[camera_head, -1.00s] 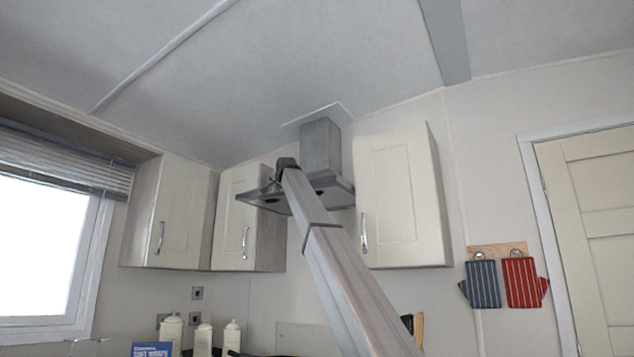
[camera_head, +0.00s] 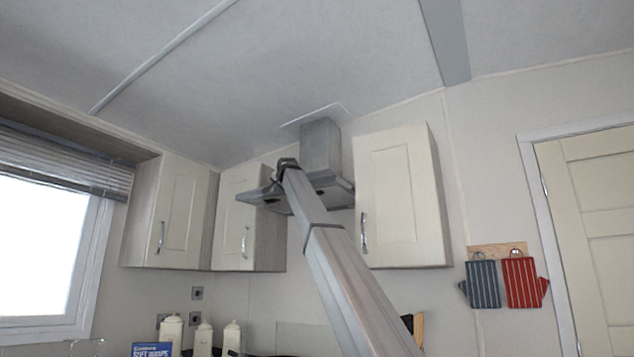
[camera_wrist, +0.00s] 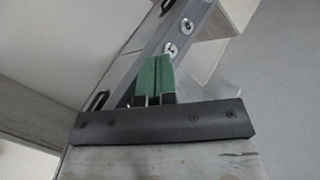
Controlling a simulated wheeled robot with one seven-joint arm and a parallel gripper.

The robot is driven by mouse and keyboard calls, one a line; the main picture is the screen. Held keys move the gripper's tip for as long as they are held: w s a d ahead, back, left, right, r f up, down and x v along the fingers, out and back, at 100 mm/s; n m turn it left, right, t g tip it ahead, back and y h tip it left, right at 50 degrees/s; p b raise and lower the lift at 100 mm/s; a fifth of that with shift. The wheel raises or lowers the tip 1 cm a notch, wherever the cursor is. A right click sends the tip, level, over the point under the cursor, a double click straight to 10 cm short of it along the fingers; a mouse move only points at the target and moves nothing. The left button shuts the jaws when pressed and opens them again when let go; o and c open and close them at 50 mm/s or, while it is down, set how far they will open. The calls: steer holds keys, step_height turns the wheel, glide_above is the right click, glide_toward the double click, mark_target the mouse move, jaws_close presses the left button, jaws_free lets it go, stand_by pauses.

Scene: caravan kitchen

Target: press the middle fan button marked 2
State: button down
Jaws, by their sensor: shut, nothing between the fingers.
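The grey metal cooker hood (camera_head: 322,150) hangs between the wall cupboards, and my arm covers part of its front. In the wrist view, the hood's front strip (camera_wrist: 143,82) runs diagonally. The fingers cover part of the strip. I cannot tell whether they touch it.
A cream cupboard (camera_head: 400,200) hangs right of the hood, and another (camera_head: 236,220) hangs close on its left. The ceiling (camera_head: 250,80) slopes above. White canisters (camera_head: 203,338) stand low on the left. Oven mitts (camera_head: 523,282) hang on the right wall.

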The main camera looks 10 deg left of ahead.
steer(key=shift+s+a, duration=0.15)
steer(key=shift+s, duration=0.15)
steer(key=shift+s, duration=0.1)
steer(key=shift+s+a, duration=0.4)
steer(key=shift+s, duration=0.5)
steer(key=shift+s+a, duration=0.35)
steer(key=shift+s, duration=0.55)
steer(key=shift+s+a, duration=0.4)
steer(key=shift+s, duration=0.5)
